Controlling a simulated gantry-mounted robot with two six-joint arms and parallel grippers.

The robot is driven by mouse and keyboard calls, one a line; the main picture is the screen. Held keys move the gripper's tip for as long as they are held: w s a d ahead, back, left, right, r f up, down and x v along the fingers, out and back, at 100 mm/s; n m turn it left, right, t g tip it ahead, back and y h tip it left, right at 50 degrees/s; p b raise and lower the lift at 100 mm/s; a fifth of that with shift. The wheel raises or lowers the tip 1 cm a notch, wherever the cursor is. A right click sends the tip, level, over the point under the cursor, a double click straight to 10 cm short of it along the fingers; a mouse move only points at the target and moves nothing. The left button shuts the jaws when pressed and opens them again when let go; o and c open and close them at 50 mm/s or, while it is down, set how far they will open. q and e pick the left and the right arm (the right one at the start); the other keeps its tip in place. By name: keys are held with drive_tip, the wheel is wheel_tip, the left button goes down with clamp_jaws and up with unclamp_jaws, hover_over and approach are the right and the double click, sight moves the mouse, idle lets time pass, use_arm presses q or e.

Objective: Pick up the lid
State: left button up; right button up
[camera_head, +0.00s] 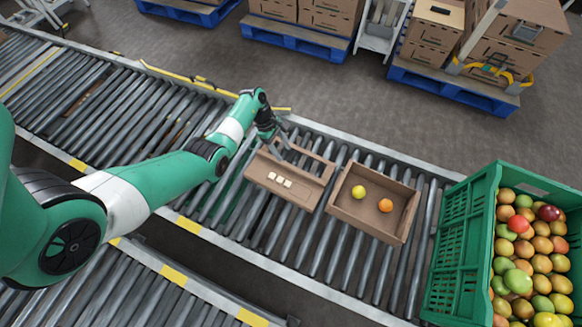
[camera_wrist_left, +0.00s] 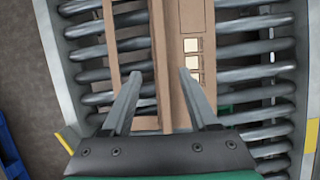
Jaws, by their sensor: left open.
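The lid (camera_head: 262,173) is a brown cardboard piece with a row of pale square labels and a long opening along its far side. It lies on the roller conveyor, left of an open cardboard box (camera_head: 344,208) holding one yellow and one orange fruit. My left gripper (camera_head: 280,143) is at the lid's far side, with its fingers apart. In the left wrist view the open fingers (camera_wrist_left: 161,72) are on either side of a strip of the lid (camera_wrist_left: 192,18). I cannot tell whether they touch it. Nothing is held. My right gripper is not in view.
A green crate (camera_head: 458,237) full of mixed-colour fruit stands at the right by the conveyor (camera_head: 330,257). Cardboard boxes on blue pallets (camera_head: 296,38) stand on the floor behind. The rollers left of the lid are mostly clear.

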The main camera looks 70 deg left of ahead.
sight(291, 166)
use_arm(q)
drive_tip(key=b+x, duration=0.1)
drive_tip(key=x, duration=0.2)
drive_tip(key=shift+f, duration=0.25)
drive_tip(key=shift+w+d, duration=0.1)
drive_tip(key=b+x, duration=0.2)
drive_tip(key=x, duration=0.1)
drive_tip(key=b+x, duration=0.2)
drive_tip(key=shift+s+f, duration=0.15)
drive_tip(key=shift+s, duration=0.15)
drive_tip(key=shift+w, duration=0.1)
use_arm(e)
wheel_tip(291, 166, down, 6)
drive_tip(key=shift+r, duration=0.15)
use_arm(q)
drive_tip(key=shift+c, duration=0.3)
clamp_jaws()
